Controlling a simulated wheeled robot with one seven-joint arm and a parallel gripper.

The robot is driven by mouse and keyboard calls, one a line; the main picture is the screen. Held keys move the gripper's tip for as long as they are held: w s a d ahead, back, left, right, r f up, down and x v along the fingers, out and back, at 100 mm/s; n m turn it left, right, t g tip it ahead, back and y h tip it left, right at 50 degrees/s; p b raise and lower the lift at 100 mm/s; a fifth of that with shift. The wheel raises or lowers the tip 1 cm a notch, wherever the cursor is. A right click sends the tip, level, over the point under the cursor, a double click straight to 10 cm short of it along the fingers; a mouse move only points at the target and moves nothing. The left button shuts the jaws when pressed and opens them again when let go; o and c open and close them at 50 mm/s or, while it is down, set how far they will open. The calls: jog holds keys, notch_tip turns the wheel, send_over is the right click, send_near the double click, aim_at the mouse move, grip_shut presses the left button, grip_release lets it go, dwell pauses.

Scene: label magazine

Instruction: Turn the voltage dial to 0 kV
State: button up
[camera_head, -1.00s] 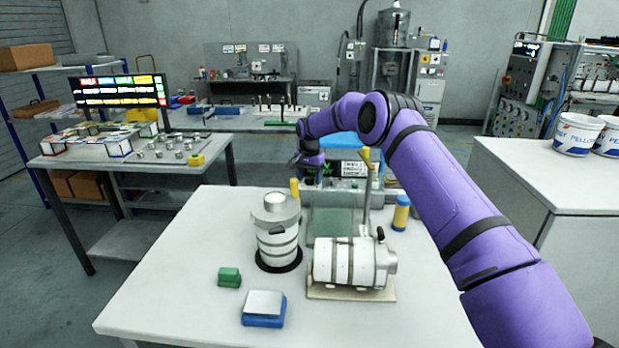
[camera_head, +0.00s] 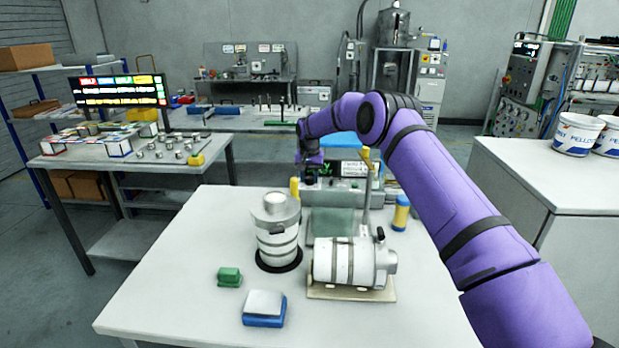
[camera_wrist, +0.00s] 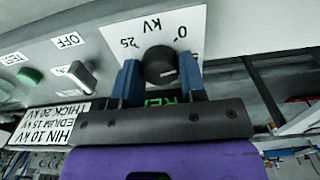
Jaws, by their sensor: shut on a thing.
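The voltage dial (camera_wrist: 159,65) is a round black knob on a white scale plate (camera_wrist: 187,18) marked 0, 25 and kV, seen turned over in the wrist view. My gripper (camera_wrist: 161,78) has its two blue fingers on either side of the knob and is shut on it. A small pale mark shows at the knob's lower right; I cannot tell for sure which value it points to. In the head view my gripper (camera_head: 311,163) is at the device (camera_head: 345,192) at the table's far side, where the dial is too small to make out.
The panel also has a green button (camera_wrist: 28,76), a switch (camera_wrist: 83,75) and a sign (camera_wrist: 45,125) listing kV values. On the near table stand a banded canister (camera_head: 277,240), a horizontal cylinder (camera_head: 350,262) and a yellow-and-blue cylinder (camera_head: 401,214).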

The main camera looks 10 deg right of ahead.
aim_at(309, 178)
jog(key=n, duration=0.7)
dwell(0.6)
jog(key=o, duration=0.9)
notch_tip(309, 178, up, 11)
dwell(0.3)
